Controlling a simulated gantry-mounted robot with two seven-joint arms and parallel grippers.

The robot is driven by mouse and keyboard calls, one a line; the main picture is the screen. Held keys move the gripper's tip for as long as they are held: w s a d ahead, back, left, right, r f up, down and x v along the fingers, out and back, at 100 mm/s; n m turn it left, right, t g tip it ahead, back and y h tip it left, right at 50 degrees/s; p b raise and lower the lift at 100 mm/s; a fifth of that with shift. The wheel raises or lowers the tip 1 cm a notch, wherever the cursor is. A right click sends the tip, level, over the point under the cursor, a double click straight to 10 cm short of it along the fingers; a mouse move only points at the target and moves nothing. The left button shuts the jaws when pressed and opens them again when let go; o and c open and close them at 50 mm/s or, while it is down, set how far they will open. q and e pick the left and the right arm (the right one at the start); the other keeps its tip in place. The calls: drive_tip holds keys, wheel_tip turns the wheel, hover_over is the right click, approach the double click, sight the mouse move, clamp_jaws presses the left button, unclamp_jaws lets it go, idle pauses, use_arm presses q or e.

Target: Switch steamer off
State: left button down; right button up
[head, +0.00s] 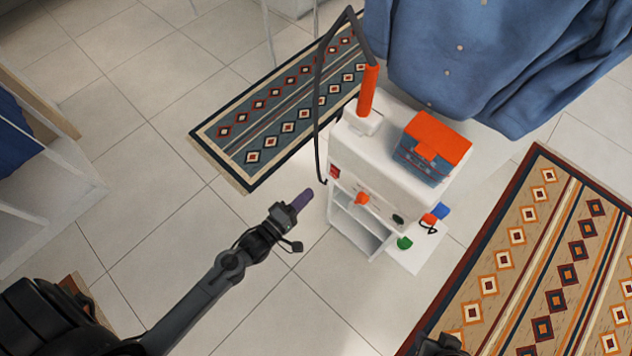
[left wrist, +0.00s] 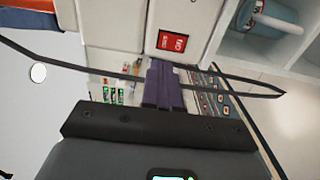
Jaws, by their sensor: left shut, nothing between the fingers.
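The steamer (head: 358,160) is a white upright unit with shelves below, an orange-handled wand (head: 368,90) and a dark hose. A red switch (head: 335,171) sits at the upper left of its front; it also shows in the left wrist view (left wrist: 172,42) with white lettering. Its on or off position is too small to tell. My left gripper (head: 306,196), with purple fingers, is shut and empty, left of and apart from the steamer's front. Its fingers show below the switch in the left wrist view (left wrist: 163,84). A dark part of mine at the bottom edge does not clearly show the right gripper's fingers.
An orange and blue box (head: 432,147) stands on the steamer. An orange knob (head: 362,199) sticks out of its front. A blue shirt (head: 480,55) hangs behind. Patterned rugs (head: 200,135) lie behind and at right.

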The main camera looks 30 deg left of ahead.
use_arm(q)
drive_tip(key=v, duration=0.3)
drive_tip(key=p+v, duration=0.1)
drive_tip(key=shift+s+a+r, duration=0.1)
drive_tip(key=shift+s+r, duration=0.2)
drive_tip(key=shift+r, duration=0.05)
